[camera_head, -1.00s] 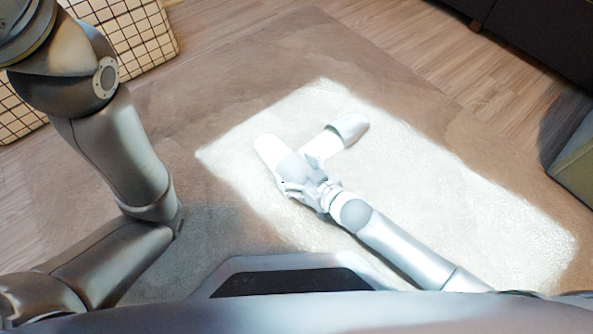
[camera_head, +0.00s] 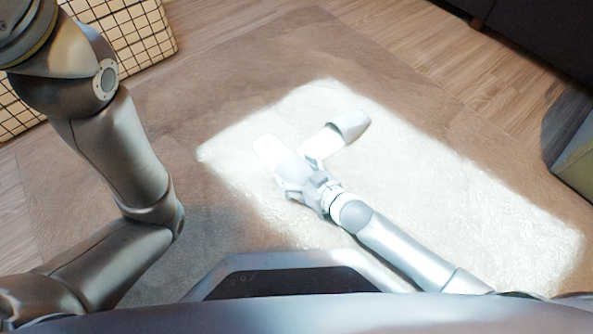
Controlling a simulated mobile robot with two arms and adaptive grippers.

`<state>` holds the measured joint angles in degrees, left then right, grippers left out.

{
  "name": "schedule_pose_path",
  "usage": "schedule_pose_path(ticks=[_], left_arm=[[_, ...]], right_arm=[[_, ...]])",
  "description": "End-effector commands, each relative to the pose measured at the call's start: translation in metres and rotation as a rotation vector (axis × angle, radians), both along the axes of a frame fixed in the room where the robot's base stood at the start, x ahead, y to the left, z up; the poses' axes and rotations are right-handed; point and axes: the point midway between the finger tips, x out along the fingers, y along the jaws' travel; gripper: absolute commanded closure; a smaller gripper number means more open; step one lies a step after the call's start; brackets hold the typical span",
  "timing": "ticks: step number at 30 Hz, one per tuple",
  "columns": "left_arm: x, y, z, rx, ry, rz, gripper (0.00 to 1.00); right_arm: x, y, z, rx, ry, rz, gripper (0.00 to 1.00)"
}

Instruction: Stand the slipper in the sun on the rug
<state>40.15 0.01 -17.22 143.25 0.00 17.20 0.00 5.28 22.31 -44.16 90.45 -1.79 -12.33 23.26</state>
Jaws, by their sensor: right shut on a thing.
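Two pale slippers lie in the bright sunlit patch (camera_head: 430,190) on the rug (camera_head: 110,190). The left slipper (camera_head: 273,152) has its white sole end pointing up and left. The other slipper (camera_head: 349,125) lies to its right, with its grey toe pointing up and right. My right gripper (camera_head: 297,176) is low over the patch, shut on the near end of the left slipper. The gripper partly hides that end, and I cannot tell whether the slipper touches the rug. My left arm is at the left, and its gripper is out of view.
A white basket with a black grid (camera_head: 130,35) stands at the top left. Dark furniture (camera_head: 540,40) is at the top right, and a greenish piece (camera_head: 578,155) is at the right edge. The sunlit rug right of the slippers is clear.

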Motion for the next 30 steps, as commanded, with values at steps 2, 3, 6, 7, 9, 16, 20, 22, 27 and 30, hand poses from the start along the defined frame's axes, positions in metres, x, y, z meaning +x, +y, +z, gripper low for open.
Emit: schedule_pose_path(ticks=[2,3,6,7,9,16,20,22,27,30], left_arm=[[0.000,0.000,-0.001,0.000,0.000,0.000,0.65],[0.000,0.000,-0.002,0.000,0.000,0.000,0.65],[0.000,0.000,-0.003,0.000,0.000,0.001,0.65],[0.000,0.000,-0.003,0.000,0.000,0.001,0.65],[0.000,0.000,-0.004,0.000,0.001,0.001,0.65],[0.000,0.000,-0.007,0.000,0.001,0.001,0.65],[0.000,0.000,-0.008,0.000,0.001,0.001,0.65],[0.000,0.000,-0.009,0.000,0.001,0.001,0.65],[0.000,0.000,-0.009,0.000,0.001,0.001,0.65],[0.000,0.000,-0.010,0.000,0.001,0.001,0.65]], right_arm=[[0.000,0.000,-0.004,-0.002,0.001,-0.001,0.45],[0.000,0.000,-0.005,-0.004,0.001,0.000,0.45],[0.000,-0.001,-0.009,-0.006,0.002,0.000,0.45],[0.000,-0.001,-0.010,-0.006,0.002,-0.001,0.45],[0.000,-0.001,-0.012,-0.007,0.002,0.000,0.45],[-0.001,0.000,-0.018,-0.008,0.001,0.001,0.45],[-0.001,0.001,-0.020,-0.008,-0.001,0.004,0.45],[-0.001,0.001,-0.021,-0.008,-0.001,0.004,0.45],[-0.001,0.002,-0.021,-0.007,-0.003,0.006,0.45],[-0.002,0.003,-0.021,-0.006,-0.003,0.007,0.11]])
